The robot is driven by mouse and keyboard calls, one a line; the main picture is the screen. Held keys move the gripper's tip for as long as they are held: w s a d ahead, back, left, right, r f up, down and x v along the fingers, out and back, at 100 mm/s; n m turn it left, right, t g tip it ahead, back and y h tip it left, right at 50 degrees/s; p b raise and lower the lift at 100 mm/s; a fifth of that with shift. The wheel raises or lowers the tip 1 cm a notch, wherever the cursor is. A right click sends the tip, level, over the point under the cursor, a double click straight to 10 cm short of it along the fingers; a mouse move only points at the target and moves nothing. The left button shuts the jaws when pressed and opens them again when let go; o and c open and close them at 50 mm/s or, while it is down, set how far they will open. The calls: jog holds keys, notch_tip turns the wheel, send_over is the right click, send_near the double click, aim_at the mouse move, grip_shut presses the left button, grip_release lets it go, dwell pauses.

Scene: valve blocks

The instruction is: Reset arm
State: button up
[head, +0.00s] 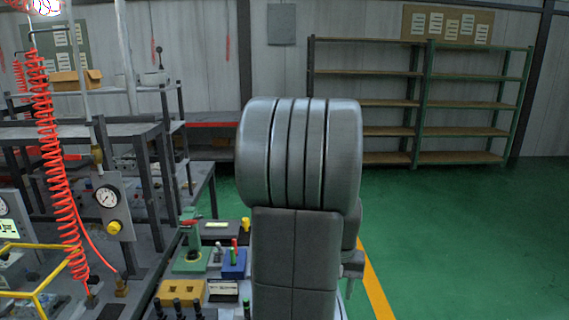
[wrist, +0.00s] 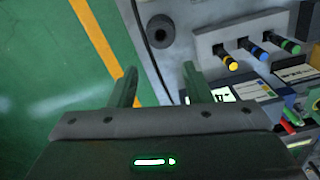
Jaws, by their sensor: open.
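My gripper (wrist: 158,82) shows in the wrist view with its two fingers spread apart and nothing between them. It hangs over the bench's edge, with green floor to the left and the grey bench top to the right. In the head view my raised grey arm fills the middle and hides most of the gripper. A grey block (wrist: 215,40) with yellow, blue and green-tipped plungers lies to the right of the fingers, apart from them.
In the head view, a green press (head: 190,255), blue block (head: 234,264) and tan block (head: 181,291) crowd the bench. A red coiled hose (head: 55,170) hangs at left. Floor at right is clear.

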notch_tip(320, 180, down, 10)
jog(key=shift+w+d+r, duration=0.1)
jog(key=shift+w+r, duration=0.05)
jog(key=shift+r, duration=1.1)
jog(key=shift+w+d+r, duration=0.1)
jog(key=shift+w+r, duration=0.05)
jog(key=shift+r, duration=1.1)
